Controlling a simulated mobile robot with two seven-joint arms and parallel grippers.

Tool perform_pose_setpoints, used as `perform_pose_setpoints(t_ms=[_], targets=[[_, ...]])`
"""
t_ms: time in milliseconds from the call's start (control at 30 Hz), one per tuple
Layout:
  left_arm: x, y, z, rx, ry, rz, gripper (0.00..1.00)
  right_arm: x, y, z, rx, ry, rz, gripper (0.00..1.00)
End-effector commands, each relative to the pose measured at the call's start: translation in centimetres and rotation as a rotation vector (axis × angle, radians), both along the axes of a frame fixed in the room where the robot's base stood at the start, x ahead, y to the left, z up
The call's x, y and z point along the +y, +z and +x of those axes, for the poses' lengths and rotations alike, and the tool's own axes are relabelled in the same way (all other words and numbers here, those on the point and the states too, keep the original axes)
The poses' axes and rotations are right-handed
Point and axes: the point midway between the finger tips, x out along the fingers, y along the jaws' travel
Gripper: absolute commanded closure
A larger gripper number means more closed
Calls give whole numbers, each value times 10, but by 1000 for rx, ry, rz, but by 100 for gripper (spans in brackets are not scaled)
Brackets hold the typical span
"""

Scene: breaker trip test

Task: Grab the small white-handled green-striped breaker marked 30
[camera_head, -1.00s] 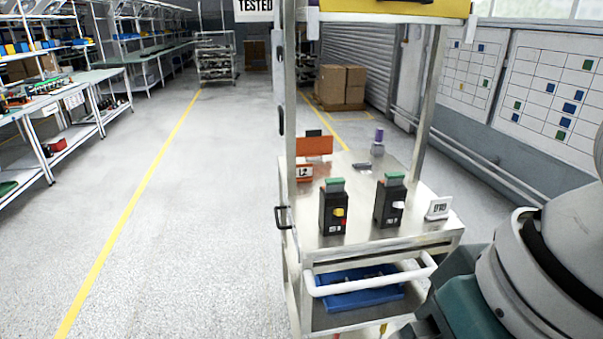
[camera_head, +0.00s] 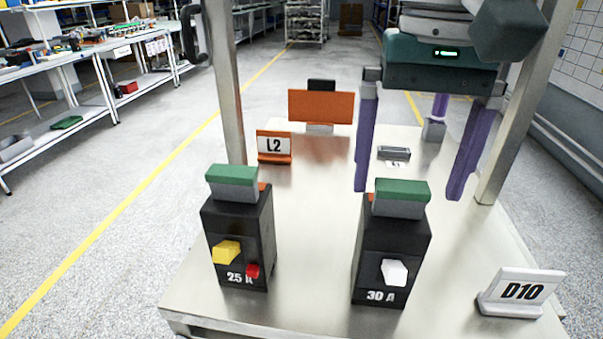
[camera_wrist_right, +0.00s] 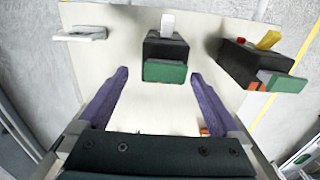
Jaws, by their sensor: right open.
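The 30 A breaker (camera_head: 388,238) stands upright on the metal cart top (camera_head: 318,265), front right. It has a black body, a white handle (camera_head: 394,272) and a green band on a grey top block. It also shows in the right wrist view (camera_wrist_right: 165,50), white handle at the far side, green band toward my gripper. My right gripper (camera_head: 408,192), with purple fingers, is open and empty. It hangs above and behind this breaker in the head view. In the wrist view its fingertips (camera_wrist_right: 160,76) lie either side of the green band; contact is not visible. My left gripper is not in view.
A 25 A breaker (camera_head: 238,240) with yellow handle and red button stands to the left. A D10 sign (camera_head: 522,293) stands right, an L2 sign (camera_head: 274,147) behind. An orange plate (camera_head: 321,106) and metal posts (camera_head: 224,85) rise from the cart.

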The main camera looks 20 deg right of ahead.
Motion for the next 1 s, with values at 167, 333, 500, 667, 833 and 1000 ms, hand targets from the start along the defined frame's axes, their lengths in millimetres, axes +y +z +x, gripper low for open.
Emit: perform_pose_setpoints(t_ms=[167,333,500,667,833,1000], targets=[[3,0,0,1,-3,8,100,0,-27,-1,3,0,-2,0],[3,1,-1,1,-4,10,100,1,-41,0,1,2,0,0],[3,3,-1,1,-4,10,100,3,-69,2,3,2,-1,0],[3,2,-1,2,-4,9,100,3,-85,2,-1,4,-1,0],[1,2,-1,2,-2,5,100,3,-87,2,-2,5,-1,0],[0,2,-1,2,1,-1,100,3,-87,2,-2,5,-1,11]])
